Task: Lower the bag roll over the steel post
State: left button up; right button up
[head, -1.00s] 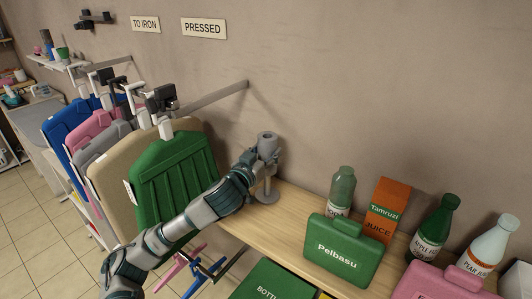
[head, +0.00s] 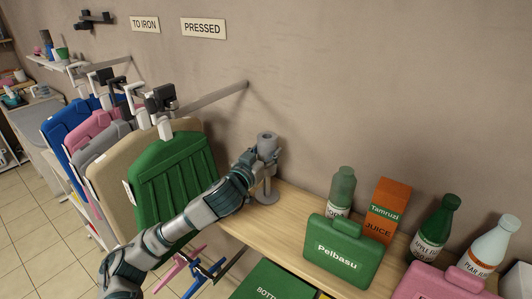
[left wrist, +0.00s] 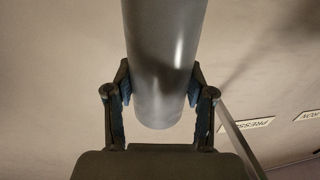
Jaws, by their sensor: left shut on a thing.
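The grey bag roll (head: 267,143) is a short upright cylinder with a round hole in its top. My left gripper (head: 255,158) is shut on it from the left side. In the left wrist view the roll (left wrist: 163,65) is a smooth grey cylinder between the two fingers of the left gripper (left wrist: 160,100). The steel post (head: 266,183) shows below the roll, with a round base (head: 265,198) on the wooden shelf. The roll is in line above the post. I cannot tell how far the post reaches inside it. My right gripper is out of view.
Several hanging cases, the nearest one green (head: 172,185), stand left of the post below a wall rail (head: 215,95). On the shelf (head: 290,210) to the right are a green Pelbasu case (head: 345,240), a juice carton (head: 388,210) and bottles. Bare shelf lies between post and case.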

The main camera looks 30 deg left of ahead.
pick_arm(q)
jog(key=shift+f+b, duration=2.75)
jog(key=shift+f, duration=0.7)
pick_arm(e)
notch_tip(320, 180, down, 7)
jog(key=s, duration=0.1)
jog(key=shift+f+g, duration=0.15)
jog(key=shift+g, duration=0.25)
pick_arm(q)
jog(key=o, duration=1.3)
jog(key=shift+c, duration=0.2)
jog(key=shift+s, duration=0.1)
jog(key=s, duration=1.1)
jog(key=shift+s, duration=0.4)
jog(key=shift+a, duration=0.1)
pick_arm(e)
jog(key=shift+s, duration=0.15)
